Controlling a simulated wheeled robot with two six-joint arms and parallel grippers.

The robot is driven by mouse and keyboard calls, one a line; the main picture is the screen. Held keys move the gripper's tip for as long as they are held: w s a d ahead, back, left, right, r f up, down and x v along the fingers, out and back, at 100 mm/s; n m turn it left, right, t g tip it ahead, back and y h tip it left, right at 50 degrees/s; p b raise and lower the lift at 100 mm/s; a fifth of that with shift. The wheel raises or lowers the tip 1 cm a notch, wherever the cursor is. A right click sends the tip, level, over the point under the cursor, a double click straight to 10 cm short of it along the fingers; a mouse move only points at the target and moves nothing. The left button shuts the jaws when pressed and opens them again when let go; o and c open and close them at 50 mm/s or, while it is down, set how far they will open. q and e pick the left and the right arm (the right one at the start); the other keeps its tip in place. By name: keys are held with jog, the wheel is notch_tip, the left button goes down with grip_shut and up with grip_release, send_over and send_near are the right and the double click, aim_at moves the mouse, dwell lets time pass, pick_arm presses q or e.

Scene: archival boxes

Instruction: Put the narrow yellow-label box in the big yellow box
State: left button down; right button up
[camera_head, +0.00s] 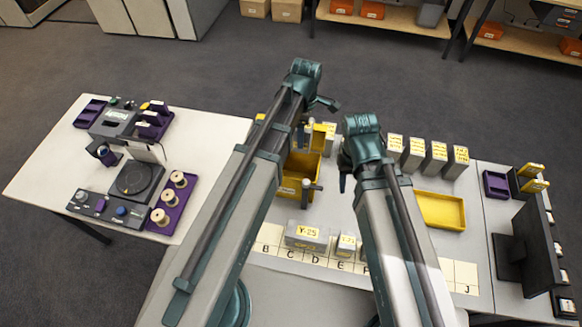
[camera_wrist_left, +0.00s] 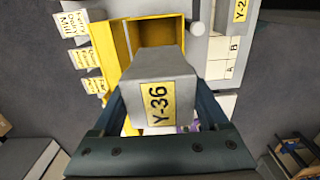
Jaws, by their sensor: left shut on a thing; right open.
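My left gripper (camera_wrist_left: 160,104) is shut on a grey box (camera_wrist_left: 155,62) with a yellow label reading Y-36. In the left wrist view the big yellow box (camera_wrist_left: 111,38) lies beyond it, partly covered by the held box. I cannot tell whether the held box is above or inside it. In the head view the big yellow box (camera_head: 292,187) stands at the middle of the table, half hidden by my left arm.
Several grey yellow-label boxes (camera_head: 438,158) stand along the far edge. A shallow yellow tray (camera_head: 440,211) lies on the right. A Y-25 box (camera_head: 307,236) and a smaller box (camera_head: 347,246) stand by the lettered strip (camera_head: 269,238). A black monitor (camera_head: 531,240) stands far right.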

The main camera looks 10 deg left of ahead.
pick_arm(q)
jog(key=shift+w+d+r, duration=0.15)
jog(key=shift+w+r, duration=0.25)
notch_tip(320, 180, down, 28)
jog(key=b, duration=2.8)
jog(key=shift+f, duration=0.15)
pick_arm(e)
jog(key=f, duration=2.7)
jog(key=shift+w+f, duration=0.3)
jog(key=shift+w, duration=0.05)
jog(key=shift+r, duration=0.15)
pick_arm(q)
grip_release()
